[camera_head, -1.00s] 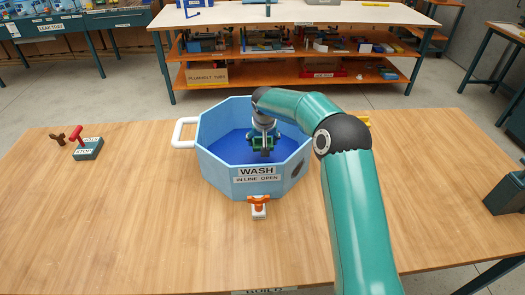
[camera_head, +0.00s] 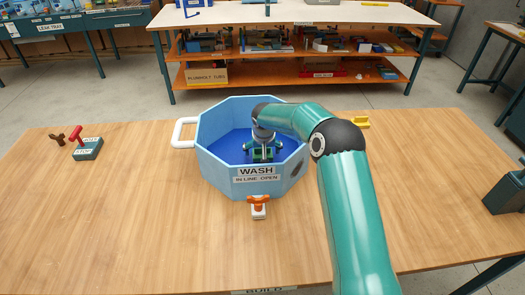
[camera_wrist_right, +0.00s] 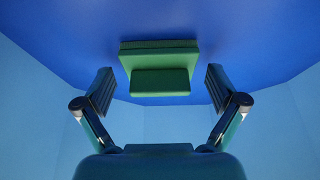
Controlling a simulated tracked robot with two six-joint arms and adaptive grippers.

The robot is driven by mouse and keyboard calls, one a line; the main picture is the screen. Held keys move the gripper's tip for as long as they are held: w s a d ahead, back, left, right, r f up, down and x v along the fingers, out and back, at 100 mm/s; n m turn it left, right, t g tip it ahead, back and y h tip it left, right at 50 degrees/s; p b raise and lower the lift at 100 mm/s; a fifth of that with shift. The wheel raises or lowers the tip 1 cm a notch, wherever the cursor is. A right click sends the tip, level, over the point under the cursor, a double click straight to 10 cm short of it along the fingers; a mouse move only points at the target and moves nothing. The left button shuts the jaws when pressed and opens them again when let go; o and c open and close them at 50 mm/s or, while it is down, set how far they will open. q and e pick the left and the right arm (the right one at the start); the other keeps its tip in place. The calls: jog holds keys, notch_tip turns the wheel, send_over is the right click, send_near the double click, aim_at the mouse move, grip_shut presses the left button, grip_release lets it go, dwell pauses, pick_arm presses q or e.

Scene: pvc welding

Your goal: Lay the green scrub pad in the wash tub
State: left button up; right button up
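The light blue octagonal wash tub (camera_head: 215,160) stands on the wooden table, its front labelled WASH and IN LINE OPEN. The green scrub pad (camera_wrist_right: 158,60) is inside the tub against the dark blue floor in the right wrist view, with a smaller raised block on it. My right gripper (camera_wrist_right: 160,88) is open, a finger on either side of the pad with gaps between; it touches neither side. In the head view my right gripper (camera_head: 262,153) is down inside the tub, and the arm hides part of it. My left gripper is not in view.
The tub has a white handle (camera_head: 184,133) at left and an orange-handled valve (camera_head: 258,204) in front. A red-levered switch box (camera_head: 87,148) sits at left, a yellow item (camera_head: 356,121) behind the arm. The table's front left is clear.

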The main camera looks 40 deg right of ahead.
jog(key=shift+r, duration=0.1)
jog(key=b+v, duration=0.1)
jog(key=v, duration=1.1)
dwell(0.4)
